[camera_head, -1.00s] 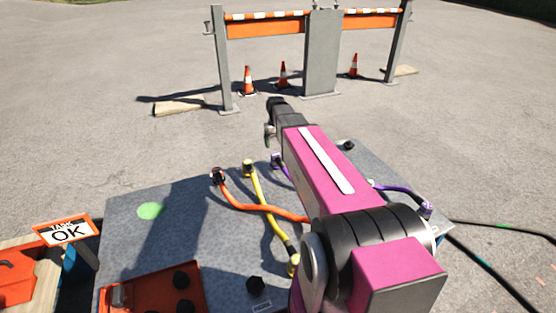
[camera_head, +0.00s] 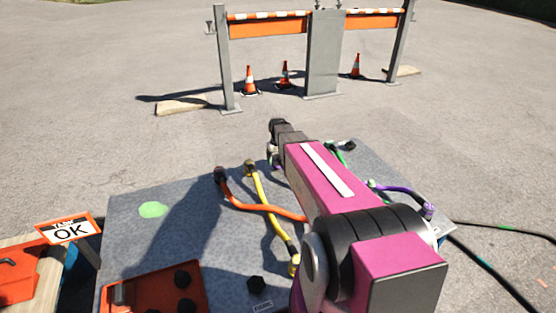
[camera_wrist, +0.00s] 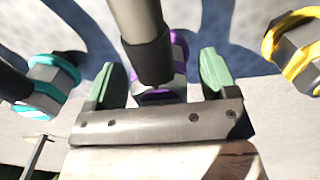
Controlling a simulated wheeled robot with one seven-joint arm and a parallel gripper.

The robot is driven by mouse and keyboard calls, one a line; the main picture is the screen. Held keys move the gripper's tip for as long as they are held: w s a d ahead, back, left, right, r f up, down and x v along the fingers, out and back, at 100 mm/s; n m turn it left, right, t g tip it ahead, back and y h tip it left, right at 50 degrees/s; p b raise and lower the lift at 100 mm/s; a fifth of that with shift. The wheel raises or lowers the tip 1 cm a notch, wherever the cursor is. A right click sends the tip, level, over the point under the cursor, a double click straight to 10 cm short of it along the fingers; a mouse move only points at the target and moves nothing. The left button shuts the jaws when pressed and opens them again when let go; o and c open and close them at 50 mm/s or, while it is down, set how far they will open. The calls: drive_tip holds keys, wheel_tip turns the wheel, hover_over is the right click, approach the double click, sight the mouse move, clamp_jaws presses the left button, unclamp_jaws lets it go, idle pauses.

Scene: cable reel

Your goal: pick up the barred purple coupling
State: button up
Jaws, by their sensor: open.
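In the wrist view, a purple coupling (camera_wrist: 179,52) with purple and pale grey bands lies between the two green fingertips of my gripper (camera_wrist: 162,80). A grey cylinder with a black sleeve covers its left part, so I cannot tell if the fingers touch it. My gripper is open, with one finger on each side of the coupling. In the head view, only a small purple piece (camera_head: 279,166) shows beside my wrist at the panel's far edge. My arm hides the rest.
A teal-ringed coupling (camera_wrist: 48,82) stands left of the fingers and a yellow-ringed one (camera_wrist: 298,48) right. Orange (camera_head: 250,207) and yellow (camera_head: 266,205) cables cross the grey panel (camera_head: 125,235). A purple cable end (camera_head: 428,210) lies at the right.

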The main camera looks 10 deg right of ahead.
drive_tip(key=shift+f, duration=0.3)
drive_tip(key=c, duration=1.1)
drive_tip(key=shift+r, duration=0.1)
